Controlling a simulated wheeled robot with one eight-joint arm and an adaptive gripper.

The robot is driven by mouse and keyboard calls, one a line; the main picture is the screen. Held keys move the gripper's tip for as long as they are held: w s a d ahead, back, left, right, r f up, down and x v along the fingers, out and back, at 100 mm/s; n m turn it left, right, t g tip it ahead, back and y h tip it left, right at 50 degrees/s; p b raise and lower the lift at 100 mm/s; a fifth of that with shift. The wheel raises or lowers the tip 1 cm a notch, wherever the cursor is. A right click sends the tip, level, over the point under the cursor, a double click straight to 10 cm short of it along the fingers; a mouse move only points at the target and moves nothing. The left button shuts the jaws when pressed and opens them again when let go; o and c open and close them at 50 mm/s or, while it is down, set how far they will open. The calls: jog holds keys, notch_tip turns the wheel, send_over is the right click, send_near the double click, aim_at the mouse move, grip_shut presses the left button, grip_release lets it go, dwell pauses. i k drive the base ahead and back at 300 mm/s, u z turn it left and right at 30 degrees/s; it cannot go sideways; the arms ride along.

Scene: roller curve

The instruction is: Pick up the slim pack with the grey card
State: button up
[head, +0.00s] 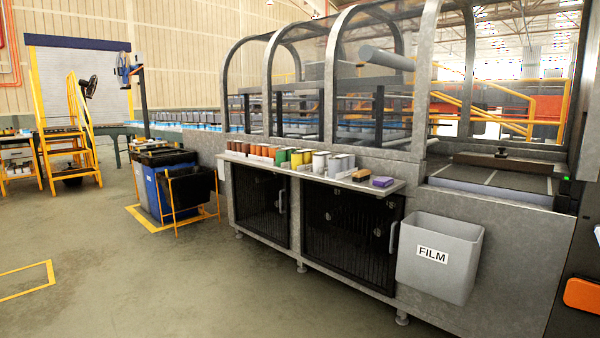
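A row of small packs stands on the narrow grey shelf (315,177) along the side of the machine. From left to right they run through brown, orange, green (284,159), yellow and cream. Greyish packs (342,162) stand near the right end of the row. A low brown block (361,174) and a purple pack (382,181) lie to their right. The packs are too small here to tell which one is the slim pack with the grey card. My gripper is not in view.
A grey bin marked FILM (440,257) hangs at the right, below the shelf end. Dark mesh doors (347,235) with handles are under the shelf. A black bin in a yellow frame (190,190) stands at the left end. The floor in front (180,285) is clear.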

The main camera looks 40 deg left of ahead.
aim_at(342, 166)
jog(key=u, duration=1.7)
jog(key=k, duration=0.35)
jog(key=z, duration=0.85)
jog(key=i, duration=1.25)
jog(key=u, duration=0.5)
jog(key=i, duration=0.75)
jog(key=u, duration=0.4)
